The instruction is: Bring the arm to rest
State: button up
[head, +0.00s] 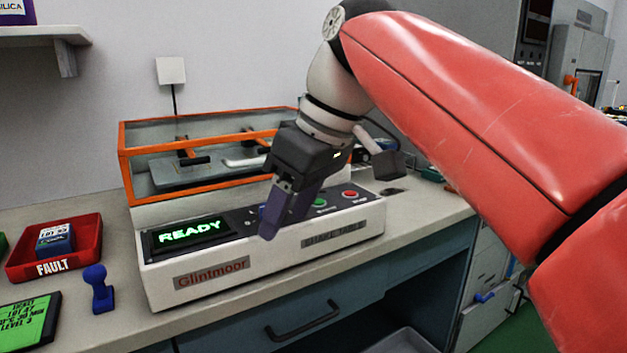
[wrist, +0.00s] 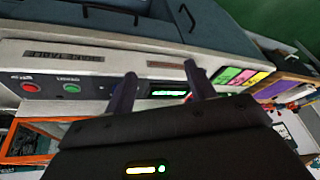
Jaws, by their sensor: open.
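My gripper (head: 285,210) hangs from the bent red arm in front of the Glintmoor machine's control panel. In the wrist view the two dark fingers of my gripper (wrist: 160,88) stand apart with nothing between them. The machine (head: 270,245) is a white box with an orange-framed clear cover (head: 130,165), and its display (head: 190,235) reads READY in green. A green button (head: 320,202) and a red button (head: 350,194) sit right of the gripper. The fingers hide part of the panel, and I cannot tell whether they touch it.
A drawer handle (head: 303,322) juts below the counter. A wall shelf (head: 40,35) is at upper left.

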jog(key=s+d+f+m+t+h, duration=0.1)
jog(key=s+d+f+m, duration=0.2)
jog(key=d+f, duration=0.3)
jog(key=s+d+f+m+t+h, duration=0.1)
jog(key=d+f+m, duration=0.4)
jog(key=f, duration=0.6)
jog(key=s+d+f+m+t+h, duration=0.2)
jog(key=s+d+f+m, duration=0.2)
jog(key=d+f, duration=0.3)
jog(key=shift+s+f, duration=0.75)
jog(key=shift+f, duration=0.1)
